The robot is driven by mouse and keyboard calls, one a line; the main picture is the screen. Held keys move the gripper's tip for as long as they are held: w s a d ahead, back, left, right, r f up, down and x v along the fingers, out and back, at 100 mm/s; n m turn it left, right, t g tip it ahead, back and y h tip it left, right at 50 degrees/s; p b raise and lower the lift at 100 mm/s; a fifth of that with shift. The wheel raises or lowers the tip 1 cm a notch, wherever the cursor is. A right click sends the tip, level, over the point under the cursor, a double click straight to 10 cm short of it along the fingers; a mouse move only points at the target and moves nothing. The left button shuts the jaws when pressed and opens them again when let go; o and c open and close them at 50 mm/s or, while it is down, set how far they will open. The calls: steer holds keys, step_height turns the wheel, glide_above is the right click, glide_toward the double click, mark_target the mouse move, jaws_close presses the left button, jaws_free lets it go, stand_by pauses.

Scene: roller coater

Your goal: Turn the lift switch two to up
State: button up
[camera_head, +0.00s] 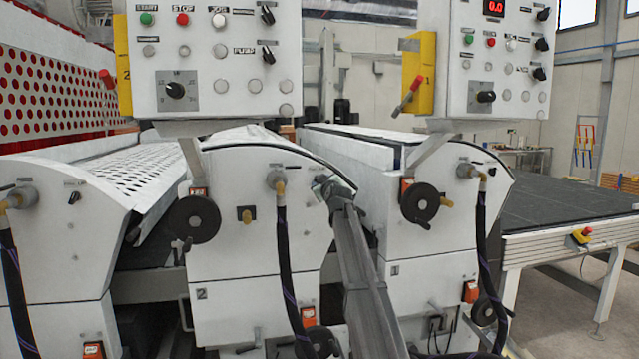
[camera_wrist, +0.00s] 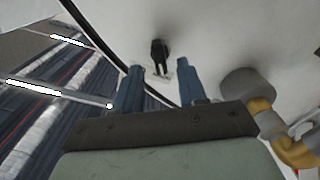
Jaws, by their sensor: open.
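The small black switch, which appears to be lift switch two, stands on the white side panel of unit 2 (camera_head: 240,200). In the wrist view the switch (camera_wrist: 160,52) projects from the panel, with a small pale label behind it. My gripper (camera_wrist: 160,88) is open and empty, its two blue-grey fingers apart. The switch shows beyond the fingertips, roughly centred in the gap. Whether they touch it cannot be told. In the head view my gripper (camera_head: 328,187) is at the right edge of unit 2's panel, and the switch there is largely hidden. Its setting is unclear.
A pipe fitting (camera_head: 275,179) with a dark hose is left of my gripper; its grey and brass body (camera_wrist: 250,88) is close to my right finger. Handwheels (camera_head: 194,219) (camera_head: 420,203) stick out. Control boxes (camera_head: 215,60) hang above. Unit 1 stands right.

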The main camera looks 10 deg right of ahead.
steer(key=w, duration=0.2)
steer(key=shift+w, duration=0.4)
jaws_close()
